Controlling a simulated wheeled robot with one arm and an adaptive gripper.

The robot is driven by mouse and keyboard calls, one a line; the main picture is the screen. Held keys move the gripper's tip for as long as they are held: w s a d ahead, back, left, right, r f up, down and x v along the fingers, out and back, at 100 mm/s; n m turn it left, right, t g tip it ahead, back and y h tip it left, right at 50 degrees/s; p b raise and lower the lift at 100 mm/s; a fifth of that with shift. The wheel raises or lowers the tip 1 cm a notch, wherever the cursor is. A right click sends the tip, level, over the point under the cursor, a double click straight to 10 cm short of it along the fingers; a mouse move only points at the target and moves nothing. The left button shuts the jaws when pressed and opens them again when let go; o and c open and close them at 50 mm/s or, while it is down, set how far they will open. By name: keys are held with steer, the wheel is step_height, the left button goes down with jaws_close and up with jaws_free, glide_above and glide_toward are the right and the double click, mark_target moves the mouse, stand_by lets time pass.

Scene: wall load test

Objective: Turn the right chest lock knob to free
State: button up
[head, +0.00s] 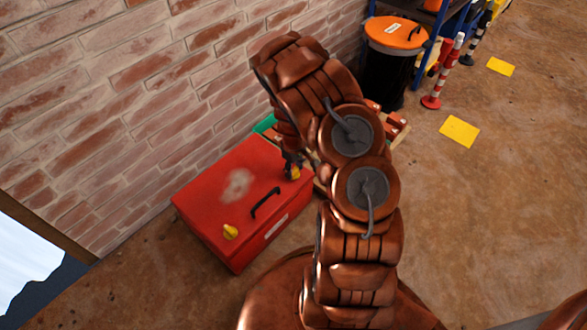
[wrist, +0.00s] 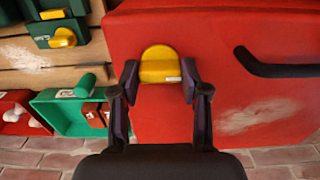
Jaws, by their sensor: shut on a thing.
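The red chest (head: 205,190) stands on the floor by the brick wall, its lid shut. Its right lock knob (head: 295,172) is yellow and sits near the lid's right end, partly hidden by my gripper (head: 291,160). In the wrist view the knob (wrist: 160,62) is a round yellow disc with a raised grip bar and a small pale mark. My gripper (wrist: 160,80) has one dark finger on each side of the bar and is shut on it. The left lock knob (head: 230,231) is also yellow and is free of my gripper.
A black handle (head: 265,202) stands up from the chest between the knobs. Green (wrist: 70,115) and red cases lie by wooden boards beside the chest. A black bin with an orange lid (head: 396,34) and a striped post (head: 444,72) stand farther back.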

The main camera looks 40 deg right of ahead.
steer(key=c, duration=0.3)
steer(key=shift+m+p, duration=0.3)
steer(key=shift+p, duration=0.05)
steer(key=shift+r+m+p, duration=0.15)
steer(key=shift+m+p, duration=0.65)
steer(key=shift+m, duration=0.1)
steer(key=m+p, duration=0.2)
steer(key=m, duration=0.3)
steer(key=shift+p, duration=0.35)
steer(key=m+p, duration=0.1)
steer(key=m, duration=0.4)
steer(key=shift+m, duration=0.4)
steer(key=shift+f+m, duration=0.2)
steer(key=shift+m, duration=2.1)
